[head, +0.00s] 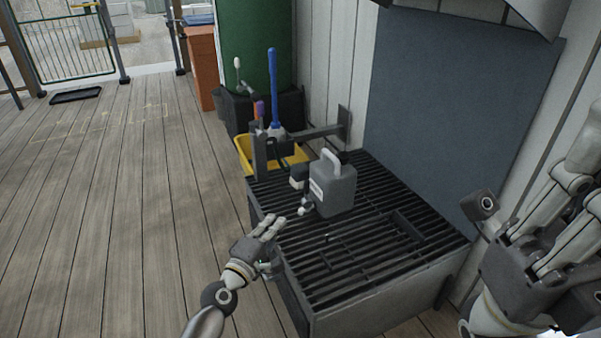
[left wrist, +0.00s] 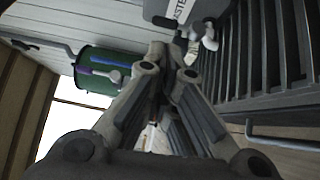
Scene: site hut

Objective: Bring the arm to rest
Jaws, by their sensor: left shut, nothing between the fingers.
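My left gripper (head: 272,226) is at the front left edge of the slatted black bench top (head: 360,265), its pale fingers pointing toward the back right. In the left wrist view my left gripper (left wrist: 168,65) has its fingers drawn together with nothing between them. A grey jerrycan (head: 335,188) with a pale handle and a label stands on the slats, beyond the fingertips and apart from them. My right arm's hand (head: 535,245) is at the right edge, close to the camera and partly cut off; its finger opening cannot be made out.
A grey bracket (head: 258,160) stands at the bench's back left corner. A blue-grey panel (head: 450,100) covers the wall.

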